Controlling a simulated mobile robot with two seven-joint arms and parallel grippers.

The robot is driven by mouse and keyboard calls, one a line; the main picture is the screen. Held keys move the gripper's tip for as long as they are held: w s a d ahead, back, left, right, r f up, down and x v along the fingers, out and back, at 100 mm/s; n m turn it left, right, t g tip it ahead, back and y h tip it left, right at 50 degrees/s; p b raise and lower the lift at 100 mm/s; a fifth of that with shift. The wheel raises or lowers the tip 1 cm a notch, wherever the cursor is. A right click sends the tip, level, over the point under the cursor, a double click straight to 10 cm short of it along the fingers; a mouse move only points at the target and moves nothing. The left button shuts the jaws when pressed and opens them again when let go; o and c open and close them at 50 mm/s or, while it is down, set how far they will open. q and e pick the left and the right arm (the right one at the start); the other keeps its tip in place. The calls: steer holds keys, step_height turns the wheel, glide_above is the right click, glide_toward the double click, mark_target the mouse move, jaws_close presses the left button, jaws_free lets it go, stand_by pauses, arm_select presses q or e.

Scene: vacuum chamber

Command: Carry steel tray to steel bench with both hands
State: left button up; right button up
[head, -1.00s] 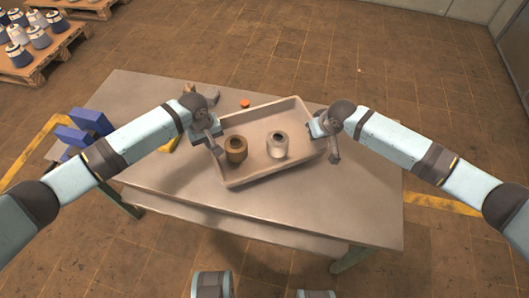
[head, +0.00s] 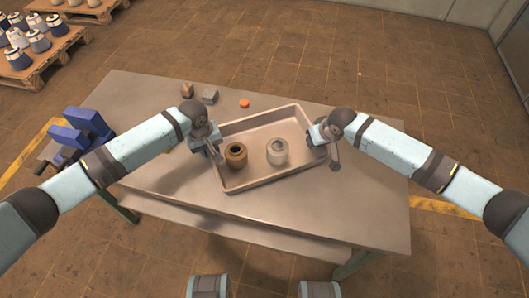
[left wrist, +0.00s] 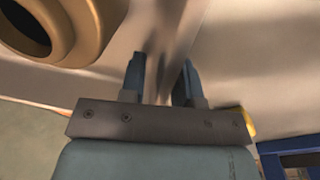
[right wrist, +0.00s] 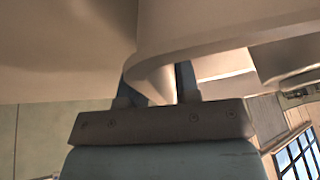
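The steel tray (head: 268,178) is a shallow pale rectangular tray over the grey metal-topped bench (head: 330,215). It carries a brown ring-shaped part (head: 236,155) and a pale grey one (head: 277,150), both upright. My left gripper (head: 212,146) is on the tray's left rim, its fingers either side of the wall in the left wrist view (left wrist: 162,80). My right gripper (head: 328,147) is on the right rim, with the wall between its fingers in the right wrist view (right wrist: 158,82). Both look closed on it. A shadow lies left of the tray; its exact height is unclear.
A blue vise-like object (head: 82,132) stands at the bench's left end. An orange cap (head: 244,104), a grey block (head: 210,96) and a small brown piece (head: 187,90) lie behind the tray. The bench's right side is clear. Loaded pallets (head: 40,62) stand far left.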

steer(key=shift+a, duration=0.1)
arm_select(q)
step_height(320, 180, up, 12)
steer(key=a, duration=0.1)
steer(key=shift+s, duration=0.25)
arm_select(e)
steer(key=v, duration=1.2)
arm_select(q)
steer(key=shift+a+f, duration=0.1)
